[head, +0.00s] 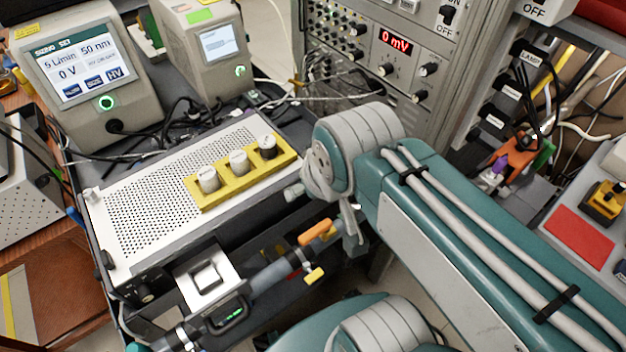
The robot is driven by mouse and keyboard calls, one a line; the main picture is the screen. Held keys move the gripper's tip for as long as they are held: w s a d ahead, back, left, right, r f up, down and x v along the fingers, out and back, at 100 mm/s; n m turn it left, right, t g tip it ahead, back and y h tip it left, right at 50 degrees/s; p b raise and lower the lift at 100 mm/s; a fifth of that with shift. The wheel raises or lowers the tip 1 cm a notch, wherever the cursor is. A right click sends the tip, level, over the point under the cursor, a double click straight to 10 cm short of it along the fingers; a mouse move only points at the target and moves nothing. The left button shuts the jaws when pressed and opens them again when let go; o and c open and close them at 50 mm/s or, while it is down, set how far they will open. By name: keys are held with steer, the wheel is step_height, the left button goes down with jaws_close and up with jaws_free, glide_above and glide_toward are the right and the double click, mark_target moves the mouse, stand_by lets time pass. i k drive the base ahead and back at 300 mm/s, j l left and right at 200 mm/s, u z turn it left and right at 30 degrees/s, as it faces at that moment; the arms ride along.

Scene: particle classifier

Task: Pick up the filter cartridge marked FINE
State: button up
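Three short cylindrical cartridges stand upright in a yellow holder (224,191) on the perforated white top. The left cartridge (208,180) and the middle cartridge (239,163) are pale grey-white with small marks on top. The right cartridge (268,147) has a darker, brownish top. The marks are too small to read, so I cannot tell which one is FINE. My teal and grey arm reaches in from the lower right, its grey joint right of the holder and apart from it. I cannot make out my gripper's fingers in this view.
Two instruments with screens, one larger (87,72) and one smaller (203,48), stand behind the perforated plate (140,208). Cables lie behind it. A rack (400,60) rises at the back. Orange and yellow levers and a pipe lie in front. The plate left of the holder is clear.

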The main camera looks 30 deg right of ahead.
mark_target(207, 176)
steer(key=k+u, duration=0.45)
steer(key=k+j+u, duration=0.15)
steer(key=k+u, duration=0.15)
steer(key=u, duration=0.15)
